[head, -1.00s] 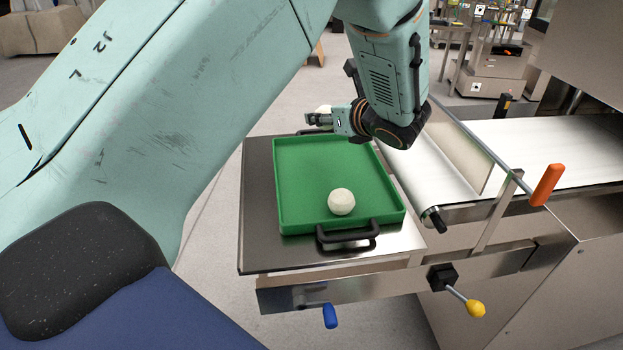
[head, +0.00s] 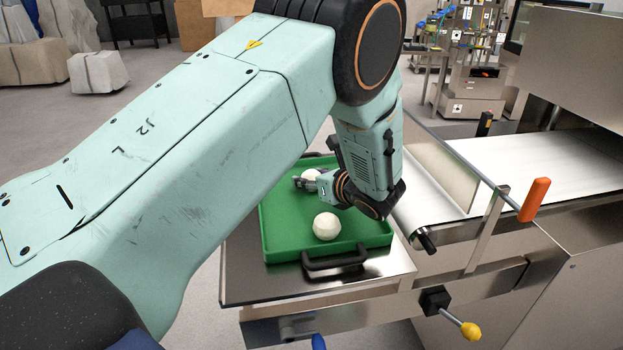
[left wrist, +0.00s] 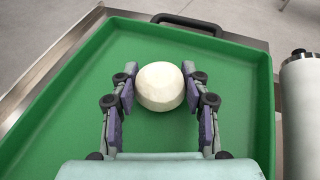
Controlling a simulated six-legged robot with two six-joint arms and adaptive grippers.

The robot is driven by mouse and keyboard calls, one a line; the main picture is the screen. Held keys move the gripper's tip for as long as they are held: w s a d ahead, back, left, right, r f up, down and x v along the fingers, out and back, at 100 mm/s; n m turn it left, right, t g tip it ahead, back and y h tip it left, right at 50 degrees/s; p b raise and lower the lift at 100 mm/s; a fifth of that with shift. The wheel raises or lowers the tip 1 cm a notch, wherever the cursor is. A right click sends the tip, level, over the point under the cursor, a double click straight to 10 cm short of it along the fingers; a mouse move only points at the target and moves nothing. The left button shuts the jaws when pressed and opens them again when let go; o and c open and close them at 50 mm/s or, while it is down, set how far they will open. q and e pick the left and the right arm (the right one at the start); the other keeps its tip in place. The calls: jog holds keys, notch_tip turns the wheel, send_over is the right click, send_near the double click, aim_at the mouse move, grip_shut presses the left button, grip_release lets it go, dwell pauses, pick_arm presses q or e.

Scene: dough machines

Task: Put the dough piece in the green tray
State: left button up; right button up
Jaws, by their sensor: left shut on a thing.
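The green tray (head: 283,239) lies on a steel shelf, with a black handle at its near side. My left gripper (head: 302,183) is over the far part of the tray. It is shut on a white dough piece (head: 312,175), partly hidden behind the fingers in the head view. In the left wrist view this dough piece (left wrist: 160,86) sits between the fingers of my left gripper (left wrist: 158,92), with green tray floor (left wrist: 60,125) around it. A second dough ball (head: 326,226) rests in the near part of the tray. My right gripper is not in view.
A white conveyor belt (head: 530,160) with a roller end stands right of the tray. An orange handle (head: 534,199) and a yellow-knobbed lever (head: 470,331) stick out near it. The tray's middle has free room.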

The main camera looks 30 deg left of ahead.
pick_arm(q)
jog(key=shift+s+a+f, duration=0.1)
jog(key=shift+s+a, duration=0.05)
jog(key=shift+s, duration=0.1)
jog(key=o, duration=1.2)
jog(key=shift+w, duration=0.2)
jog(key=shift+s, duration=0.2)
